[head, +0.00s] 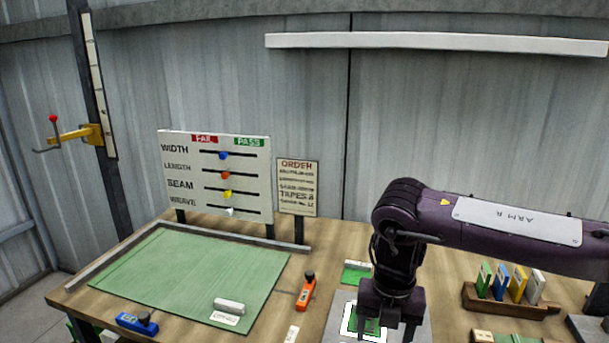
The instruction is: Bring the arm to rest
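My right arm (500,222), dark purple with a white "ARM R" label, reaches in from the right, with its forearm roughly level and its wrist bent down. My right gripper (390,322) points down over a grey plate (338,325) at the front of the table. Its two fingers look apart, with nothing seen between them. A green piece with a white border (362,326) lies on the plate, partly hidden behind the gripper. My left gripper is not in view.
A green mat (190,275) holds a white block (229,306). Blue (137,323) and orange (306,291) tools lie nearby. A PASS/FAIL board (190,205) and order sign (298,188) stand behind. A wooden rack (500,304) of coloured cards is at right.

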